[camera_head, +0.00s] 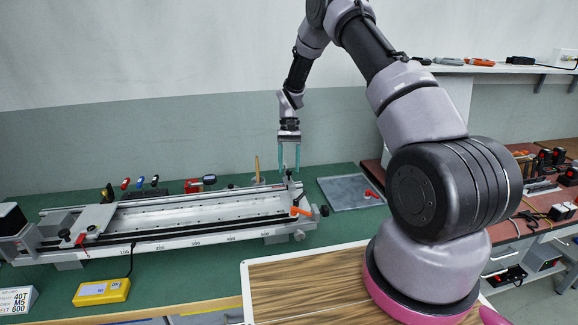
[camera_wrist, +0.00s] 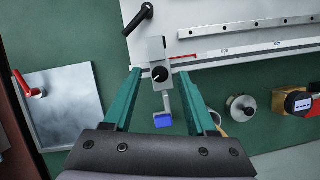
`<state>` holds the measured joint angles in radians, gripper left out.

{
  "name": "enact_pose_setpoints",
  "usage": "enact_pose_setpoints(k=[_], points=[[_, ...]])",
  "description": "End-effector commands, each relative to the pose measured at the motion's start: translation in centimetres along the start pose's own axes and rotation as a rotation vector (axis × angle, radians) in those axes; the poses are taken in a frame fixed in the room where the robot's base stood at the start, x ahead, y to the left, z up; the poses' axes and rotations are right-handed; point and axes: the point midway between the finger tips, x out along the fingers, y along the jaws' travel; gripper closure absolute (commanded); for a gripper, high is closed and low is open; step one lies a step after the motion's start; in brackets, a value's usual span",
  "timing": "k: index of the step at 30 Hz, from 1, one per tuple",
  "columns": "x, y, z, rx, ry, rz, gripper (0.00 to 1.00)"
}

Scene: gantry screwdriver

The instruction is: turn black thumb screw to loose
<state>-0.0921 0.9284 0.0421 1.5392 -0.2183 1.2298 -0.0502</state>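The gantry rail (camera_head: 200,208) lies along the green bench, with a ruler scale on its front edge. In the wrist view a small round black thumb screw (camera_wrist: 160,74), with a white mark, sits on a grey block (camera_wrist: 155,50) at the rail's end. My gripper (camera_head: 289,168) hangs down above the right end of the rail. Its teal fingers are open and empty. In the wrist view the fingertips (camera_wrist: 164,72) lie to either side of the screw in the picture. I cannot tell the height gap. The screw is not clear in the head view.
A blue-ended part (camera_wrist: 163,120) lies between my fingers in the wrist view. A black lever (camera_wrist: 138,18) and a round metal knob (camera_wrist: 241,108) are nearby. A grey plate (camera_head: 348,192) with a red handle lies right of the rail. A wooden board (camera_head: 300,285) is in front.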

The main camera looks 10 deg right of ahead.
Motion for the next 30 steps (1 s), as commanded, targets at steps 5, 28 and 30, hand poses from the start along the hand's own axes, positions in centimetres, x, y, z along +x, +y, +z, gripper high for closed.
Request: enact_pose_setpoints(k=[5, 28, 30], points=[[0.0, 0.0, 0.0, 0.0, 0.0, 0.0, 0.43], [-10.5, 0.0, 0.0, 0.001, 0.001, -0.001, 0.43], [-10.7, 0.0, 0.0, 0.001, 0.0, -0.001, 0.43]])
